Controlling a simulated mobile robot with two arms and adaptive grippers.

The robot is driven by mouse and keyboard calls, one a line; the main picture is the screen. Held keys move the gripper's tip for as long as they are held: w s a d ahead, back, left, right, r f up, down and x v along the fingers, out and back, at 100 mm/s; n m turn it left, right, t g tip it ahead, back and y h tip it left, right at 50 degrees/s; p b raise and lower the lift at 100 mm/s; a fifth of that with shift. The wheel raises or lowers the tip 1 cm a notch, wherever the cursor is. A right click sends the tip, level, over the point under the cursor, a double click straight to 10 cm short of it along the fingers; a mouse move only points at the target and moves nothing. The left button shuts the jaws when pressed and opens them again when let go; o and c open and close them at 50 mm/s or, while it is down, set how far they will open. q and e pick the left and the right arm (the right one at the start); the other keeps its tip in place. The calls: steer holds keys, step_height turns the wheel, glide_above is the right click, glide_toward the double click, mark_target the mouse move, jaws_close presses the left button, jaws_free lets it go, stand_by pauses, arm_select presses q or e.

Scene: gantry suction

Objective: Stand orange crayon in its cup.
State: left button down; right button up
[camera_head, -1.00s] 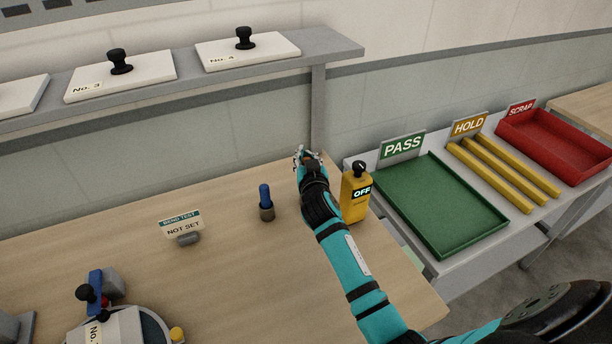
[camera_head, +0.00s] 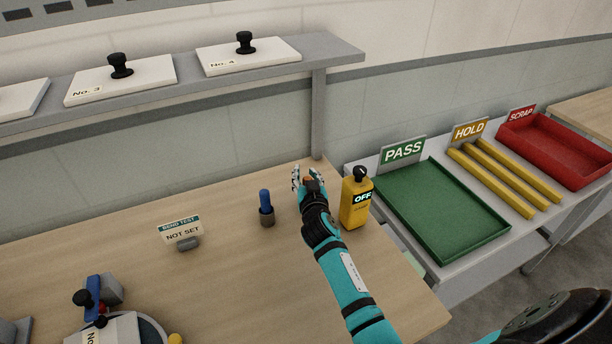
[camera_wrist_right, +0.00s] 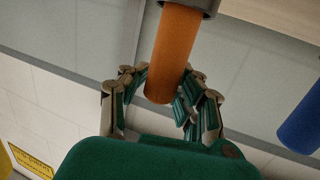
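The orange crayon (camera_wrist_right: 174,50) shows in the right wrist view, where the picture is upside down. Its far end meets the grey rim of its cup (camera_wrist_right: 190,4), and it seems to stand in the cup. My right gripper (camera_wrist_right: 160,100) has its fingers spread on either side of the crayon's free end, with a gap visible at least on one side. In the head view my right gripper (camera_head: 309,178) hides the cup, and only a small orange bit shows between the fingers. My left gripper is not in view.
A blue crayon (camera_head: 265,200) stands in a dark cup (camera_head: 267,218) left of the gripper. A yellow OFF box (camera_head: 355,208) stands close on the right. A shelf (camera_head: 335,52) runs behind.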

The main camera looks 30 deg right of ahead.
steer(key=b+v, duration=0.1)
steer(key=v, duration=1.1)
steer(key=shift+r, duration=0.15)
stand_by(0.3)
